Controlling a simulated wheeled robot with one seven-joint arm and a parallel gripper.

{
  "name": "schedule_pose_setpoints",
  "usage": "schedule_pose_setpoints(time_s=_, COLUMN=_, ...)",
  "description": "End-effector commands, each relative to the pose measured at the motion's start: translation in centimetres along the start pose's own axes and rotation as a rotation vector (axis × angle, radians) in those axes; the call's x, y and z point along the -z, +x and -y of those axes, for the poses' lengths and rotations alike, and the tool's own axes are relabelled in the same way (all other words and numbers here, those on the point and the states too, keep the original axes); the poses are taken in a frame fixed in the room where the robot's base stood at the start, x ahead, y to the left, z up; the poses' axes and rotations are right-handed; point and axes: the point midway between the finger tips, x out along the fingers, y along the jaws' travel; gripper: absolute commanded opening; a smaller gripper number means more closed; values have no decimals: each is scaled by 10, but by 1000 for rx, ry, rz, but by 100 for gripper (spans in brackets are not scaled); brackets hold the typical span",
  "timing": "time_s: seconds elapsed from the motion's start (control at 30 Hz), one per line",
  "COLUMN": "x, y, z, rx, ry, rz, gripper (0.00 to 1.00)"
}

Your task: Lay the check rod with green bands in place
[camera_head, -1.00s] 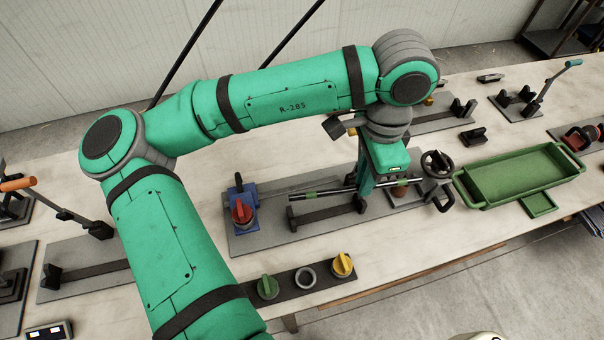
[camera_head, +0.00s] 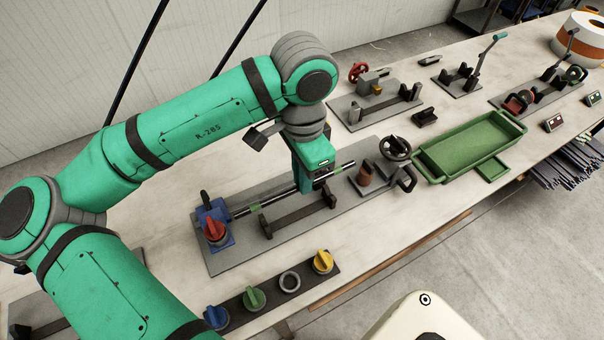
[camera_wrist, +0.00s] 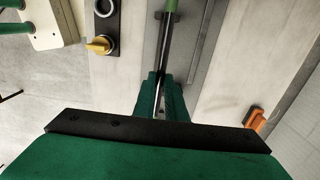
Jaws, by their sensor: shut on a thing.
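The check rod (camera_head: 284,194) is a thin dark and steel bar with a green band (camera_head: 254,207) near its left end and another green patch right of my gripper. My gripper (camera_head: 306,188) is shut on the rod around its middle. It holds the rod along the grey fixture plate (camera_head: 222,262), over or just behind the dark two-post rest (camera_head: 298,214). The rod's left end is close to the blue block (camera_head: 209,211) with a red knob; contact cannot be told. In the wrist view the rod (camera_wrist: 164,45) runs away between the fingers (camera_wrist: 161,100).
A brown cylinder (camera_head: 366,173) and a handwheel (camera_head: 396,148) stand at the plate's right end. A green tray (camera_head: 470,148) lies further right. In front is a dark strip (camera_head: 272,297) with blue, green and yellow knobs and a grey ring. Other fixtures stand behind.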

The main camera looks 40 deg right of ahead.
Motion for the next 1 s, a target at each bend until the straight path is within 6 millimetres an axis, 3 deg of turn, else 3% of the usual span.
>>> schedule_pose_setpoints(time_s=1.0, x=-1, y=78, z=0, rx=-1, ry=-2, rz=-1, gripper=0)
